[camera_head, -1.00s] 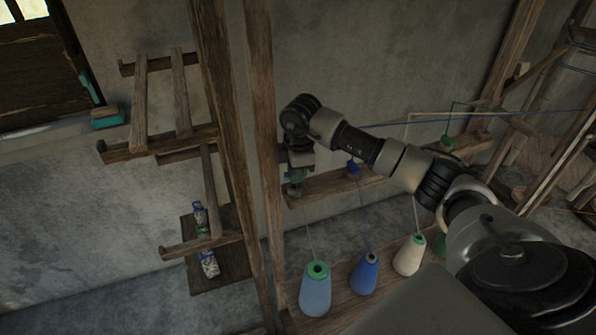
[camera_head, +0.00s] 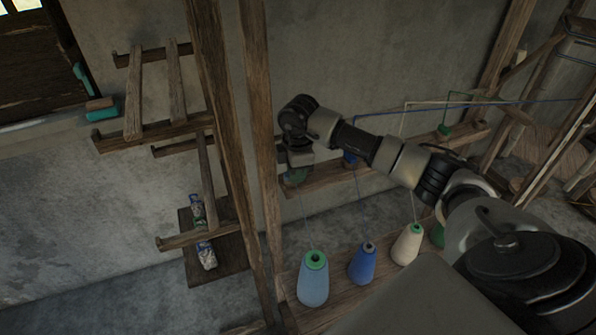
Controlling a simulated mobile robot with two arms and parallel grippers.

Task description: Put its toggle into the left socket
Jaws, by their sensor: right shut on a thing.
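My right gripper (camera_head: 296,168) is at the left end of the wooden rail (camera_head: 325,175). It is shut on a small green toggle (camera_head: 295,177), which is partly hidden by the jaws. A thin thread runs from it down to the light blue cone (camera_head: 313,284) with a green top. The toggle appears at or just over the rail's left end; the left socket is hidden, and I cannot tell whether the toggle is in it. A blue toggle (camera_head: 350,160) and another green toggle (camera_head: 443,131) sit farther right along the rail. My left gripper is not in view.
A blue cone (camera_head: 362,264) and a cream cone (camera_head: 407,245) stand on the lower plank beside the light blue one. Upright wooden posts (camera_head: 259,120) rise just left of my gripper. A wooden rack (camera_head: 155,135) is on the wall at left.

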